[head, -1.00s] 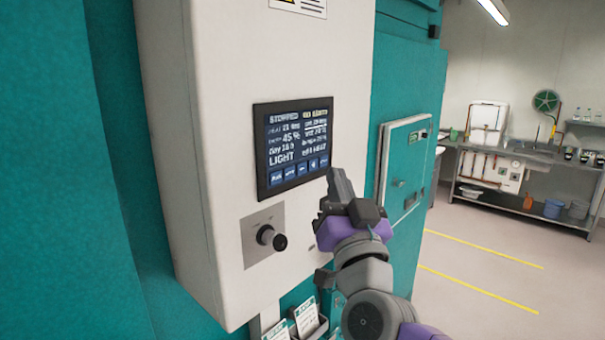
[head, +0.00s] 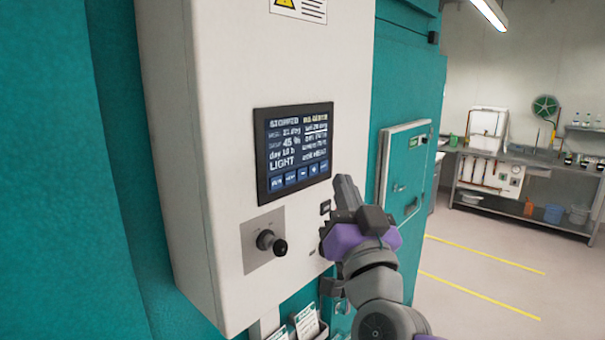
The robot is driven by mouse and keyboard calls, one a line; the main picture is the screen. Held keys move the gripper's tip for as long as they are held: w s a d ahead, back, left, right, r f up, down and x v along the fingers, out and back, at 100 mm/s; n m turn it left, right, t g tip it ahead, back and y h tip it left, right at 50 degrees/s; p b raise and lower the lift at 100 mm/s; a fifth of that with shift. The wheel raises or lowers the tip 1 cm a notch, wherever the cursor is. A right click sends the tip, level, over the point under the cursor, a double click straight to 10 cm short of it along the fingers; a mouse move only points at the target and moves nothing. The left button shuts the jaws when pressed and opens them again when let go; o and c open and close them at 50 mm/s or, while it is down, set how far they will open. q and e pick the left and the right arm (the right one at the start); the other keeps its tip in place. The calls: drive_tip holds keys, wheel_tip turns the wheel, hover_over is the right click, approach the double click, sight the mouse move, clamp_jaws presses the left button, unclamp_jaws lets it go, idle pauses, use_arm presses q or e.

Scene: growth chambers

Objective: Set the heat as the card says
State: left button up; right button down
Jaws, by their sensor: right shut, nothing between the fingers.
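The control box (head: 225,130) is a white cabinet on the teal chamber wall. Its dark screen (head: 294,150) shows lines of text, including "LIGHT", "45 %" and "day 16 h", with a row of blue buttons along the bottom; much of the small text is blurred. A black knob (head: 271,243) sits on a grey plate below the screen. Cards (head: 306,322) stand in a holder under the box, their writing too small to read. My right gripper (head: 345,190) is shut and empty, just right of the screen's lower right corner. My left gripper is not in view.
A small dark switch (head: 325,207) is on the box beside my right gripper. A teal panel door (head: 404,175) is to the right. A sink bench (head: 525,190) stands at the back right. The floor with yellow lines (head: 485,260) is clear.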

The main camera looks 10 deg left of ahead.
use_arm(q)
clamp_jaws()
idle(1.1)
